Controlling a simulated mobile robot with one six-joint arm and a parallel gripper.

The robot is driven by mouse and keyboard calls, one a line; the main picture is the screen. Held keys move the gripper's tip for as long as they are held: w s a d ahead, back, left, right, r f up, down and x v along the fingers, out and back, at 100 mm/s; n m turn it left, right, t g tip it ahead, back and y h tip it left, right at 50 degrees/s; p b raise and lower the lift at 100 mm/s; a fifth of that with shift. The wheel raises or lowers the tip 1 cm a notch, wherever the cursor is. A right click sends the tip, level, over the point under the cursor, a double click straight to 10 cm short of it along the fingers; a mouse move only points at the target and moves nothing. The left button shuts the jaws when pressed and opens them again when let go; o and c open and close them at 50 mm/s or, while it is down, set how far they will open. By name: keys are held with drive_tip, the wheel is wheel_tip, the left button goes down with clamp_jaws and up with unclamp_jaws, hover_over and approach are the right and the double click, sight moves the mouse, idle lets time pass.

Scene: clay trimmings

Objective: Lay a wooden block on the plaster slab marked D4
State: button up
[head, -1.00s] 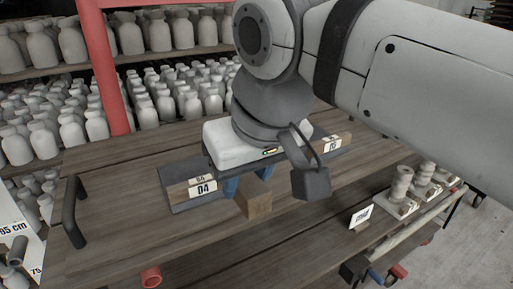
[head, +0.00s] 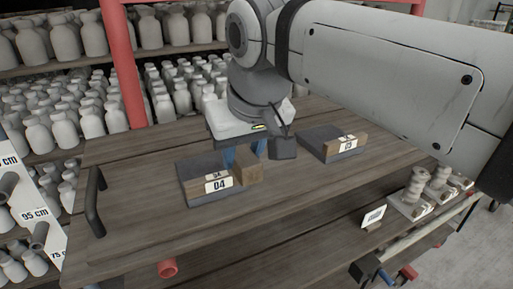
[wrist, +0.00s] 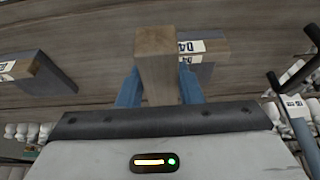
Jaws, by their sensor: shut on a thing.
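My gripper (head: 246,157) points down and its blue fingers are shut on a wooden block (head: 249,173). In the wrist view my gripper (wrist: 160,82) has a finger on each side of the block (wrist: 157,50). The grey slab marked D4 (head: 200,168) lies on the table, its label facing the head camera. The block appears at the right end of this slab in the head view; I cannot tell whether they touch. In the wrist view the D4 slab (wrist: 202,73) shows to the right, partly hidden by the block.
Another grey slab (head: 318,141) with a wooden piece and label lies to the right. Small stacked pale pieces (head: 414,186) and a label card (head: 374,215) stand near the table's right edge. A black handle (head: 96,202) is at the left. Bare table lies in front.

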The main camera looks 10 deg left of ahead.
drive_tip(key=shift+w+a+f+p, duration=0.1)
drive_tip(key=shift+w+a+p, duration=0.3)
drive_tip(key=shift+w+a, duration=0.65)
drive_tip(key=shift+w+a+f+p, duration=0.1)
drive_tip(key=shift+w+a+p, duration=0.35)
drive_tip(key=shift+w, duration=1.05)
drive_tip(key=shift+w+a+f+p, duration=0.1)
drive_tip(key=shift+w+a+p, duration=0.2)
drive_tip(key=shift+w+a, duration=0.75)
drive_tip(key=shift+w+d+f+b, duration=0.1)
drive_tip(key=shift+d+f+b, duration=0.05)
drive_tip(key=shift+f+b, duration=0.8)
drive_tip(key=shift+w+d+f+b, duration=0.1)
drive_tip(key=shift+d+f+b, duration=0.05)
drive_tip(key=shift+f+b, duration=0.75)
drive_tip(key=shift+f, duration=0.35)
drive_tip(key=o, duration=1.2)
drive_tip(key=shift+c, duration=0.2)
